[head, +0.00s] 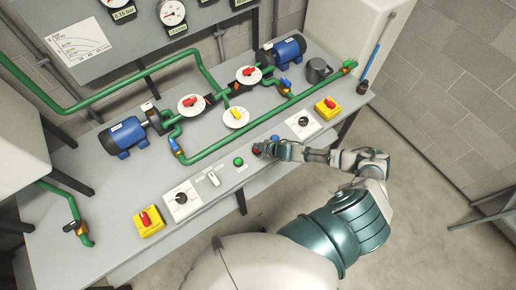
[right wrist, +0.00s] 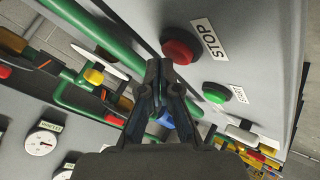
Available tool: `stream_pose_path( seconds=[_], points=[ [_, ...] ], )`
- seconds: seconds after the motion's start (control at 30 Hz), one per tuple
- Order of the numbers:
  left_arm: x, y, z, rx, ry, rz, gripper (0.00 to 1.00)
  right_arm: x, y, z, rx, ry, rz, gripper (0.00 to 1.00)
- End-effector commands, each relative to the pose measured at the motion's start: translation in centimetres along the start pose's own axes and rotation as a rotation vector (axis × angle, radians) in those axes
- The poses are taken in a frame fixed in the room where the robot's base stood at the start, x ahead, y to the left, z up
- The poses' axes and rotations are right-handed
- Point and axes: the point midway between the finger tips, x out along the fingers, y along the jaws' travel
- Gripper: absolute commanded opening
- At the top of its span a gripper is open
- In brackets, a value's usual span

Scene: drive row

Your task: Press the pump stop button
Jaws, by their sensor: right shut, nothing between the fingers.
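The red pump stop button (right wrist: 181,47) shows in the right wrist view beside a white STOP label (right wrist: 209,39). A green button (right wrist: 215,92) sits below it on the same grey panel; it also shows in the head view (head: 238,161). My right gripper (right wrist: 158,65) is shut and empty, with its fingertips close beside the red button in the picture. I cannot tell whether they touch it. In the head view my right gripper (head: 263,150) is at the panel's front edge, just right of the green button, and largely hides the stop button. My left gripper is not in view.
Yellow boxes with red switches (head: 148,222) (head: 327,108), black knobs on white plates (head: 182,198) and a white switch (head: 213,179) line the panel. Green pipes (head: 262,127) and blue motors (head: 122,137) stand behind. Floor in front is clear.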

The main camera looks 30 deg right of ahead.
Motion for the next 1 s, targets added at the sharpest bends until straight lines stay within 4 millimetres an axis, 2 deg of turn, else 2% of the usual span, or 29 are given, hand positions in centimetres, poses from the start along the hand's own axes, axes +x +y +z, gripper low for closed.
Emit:
stream_pose_path(
  seconds=[0.23, 1.0],
  points=[
    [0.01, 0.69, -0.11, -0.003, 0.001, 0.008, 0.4, 0.0, -0.08, -0.24, -0.001, -0.001, 0.001, 0.0],
    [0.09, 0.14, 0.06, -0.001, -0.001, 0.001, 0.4, 0.54, -0.62, 0.25, 0.0, -0.001, 0.0, 0.0]
  ],
)
